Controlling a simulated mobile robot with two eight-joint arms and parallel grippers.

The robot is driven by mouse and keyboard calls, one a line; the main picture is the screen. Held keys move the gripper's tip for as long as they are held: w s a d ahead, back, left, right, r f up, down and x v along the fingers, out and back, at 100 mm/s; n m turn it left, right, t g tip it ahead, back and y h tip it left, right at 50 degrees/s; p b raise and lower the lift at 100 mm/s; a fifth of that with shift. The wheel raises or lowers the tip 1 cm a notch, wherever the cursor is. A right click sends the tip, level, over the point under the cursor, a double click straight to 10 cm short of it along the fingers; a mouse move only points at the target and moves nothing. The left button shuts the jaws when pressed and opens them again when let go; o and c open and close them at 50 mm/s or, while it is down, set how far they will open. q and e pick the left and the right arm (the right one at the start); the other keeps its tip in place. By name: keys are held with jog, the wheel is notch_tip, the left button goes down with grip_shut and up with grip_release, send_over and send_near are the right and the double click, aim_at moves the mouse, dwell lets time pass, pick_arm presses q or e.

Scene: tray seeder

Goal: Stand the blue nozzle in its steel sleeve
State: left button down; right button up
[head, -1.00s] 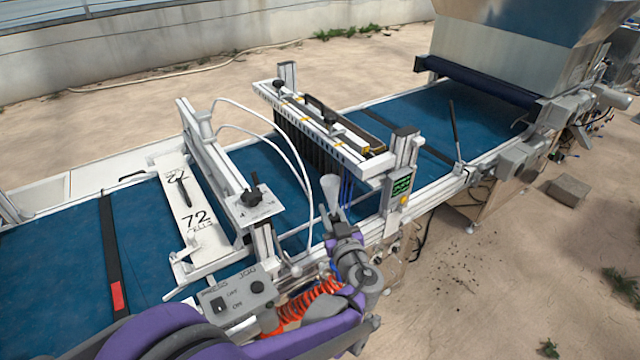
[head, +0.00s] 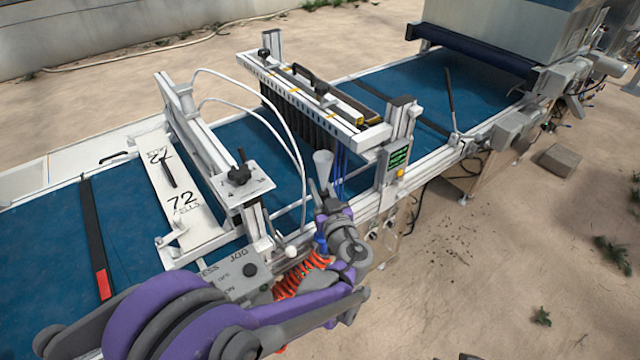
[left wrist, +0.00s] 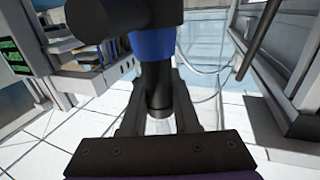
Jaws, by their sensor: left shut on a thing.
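My left gripper (head: 320,190) is beside the near frame rail of the seeder, below a pale grey tapered piece (head: 322,164). In the left wrist view its two dark fingers (left wrist: 157,98) are shut on the blue nozzle (left wrist: 153,46), a dark cylinder with a blue band running between them. In the head view the nozzle is mostly hidden by the gripper and arm. I cannot make out the steel sleeve for sure; the pale tapered piece may be part of it. My right gripper is not in view.
An orange coiled hose (head: 302,274) hangs by my left wrist. A grey control box (head: 238,274) stands close to my arm. A post with a green display (head: 397,160) is to the right, and white hoses (head: 283,128) arch behind. The blue belt (head: 110,225) is mostly clear.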

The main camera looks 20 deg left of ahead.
pick_arm(q)
jog(key=shift+f+b, duration=1.6)
jog(key=shift+f, duration=1.05)
jog(key=shift+f+b, duration=0.35)
jog(key=shift+f, duration=0.2)
jog(key=c, duration=0.6)
grip_release()
jog(key=shift+s, duration=0.15)
jog(key=v, duration=1)
jog(key=shift+s+d+b, duration=0.15)
jog(key=shift+s+b, duration=0.1)
jog(key=shift+b, duration=0.05)
